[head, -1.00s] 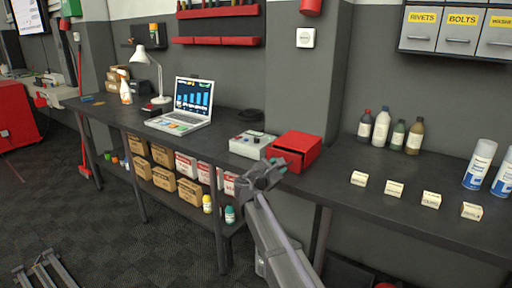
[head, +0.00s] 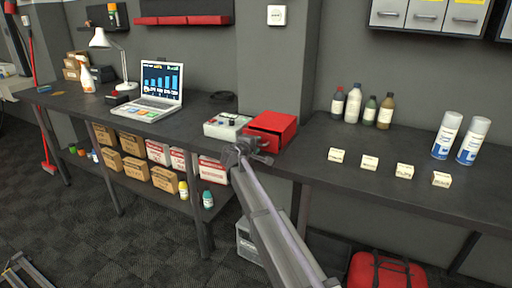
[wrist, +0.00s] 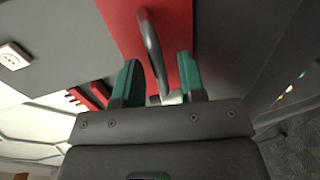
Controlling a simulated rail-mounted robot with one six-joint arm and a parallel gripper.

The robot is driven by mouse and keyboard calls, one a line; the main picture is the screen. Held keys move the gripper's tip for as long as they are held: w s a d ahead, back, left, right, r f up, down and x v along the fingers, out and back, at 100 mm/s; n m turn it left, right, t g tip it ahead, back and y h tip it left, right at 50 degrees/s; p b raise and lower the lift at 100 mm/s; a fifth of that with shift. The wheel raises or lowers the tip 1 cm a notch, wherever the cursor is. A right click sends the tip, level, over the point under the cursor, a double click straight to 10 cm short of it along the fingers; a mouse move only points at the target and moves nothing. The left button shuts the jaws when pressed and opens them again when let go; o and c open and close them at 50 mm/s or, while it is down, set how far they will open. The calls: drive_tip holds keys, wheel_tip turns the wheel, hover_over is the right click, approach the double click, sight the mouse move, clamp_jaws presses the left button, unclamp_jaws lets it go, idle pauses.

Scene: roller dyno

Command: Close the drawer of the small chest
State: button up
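The small red chest (head: 280,124) stands on the dark workbench, left of the middle of the bench run. Its drawer (head: 262,139) faces my gripper and seems to stand slightly out; my arm hides part of it. In the wrist view the red drawer front (wrist: 180,22) fills the upper middle, with a curved grey handle (wrist: 150,42). My gripper (head: 246,151) is at the drawer front. In the wrist view its two green fingers (wrist: 158,80) are apart, with the handle between them. I cannot tell whether they touch it.
A grey control box (head: 226,125) stands close left of the chest, with a laptop (head: 157,90) farther left. Bottles (head: 353,103), small label blocks (head: 370,162) and spray cans (head: 447,135) stand to the right.

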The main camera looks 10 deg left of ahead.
drive_tip(key=shift+w+d+f, duration=0.15)
drive_tip(key=shift+w+d, duration=0.1)
drive_tip(key=shift+w, duration=0.35)
clamp_jaws()
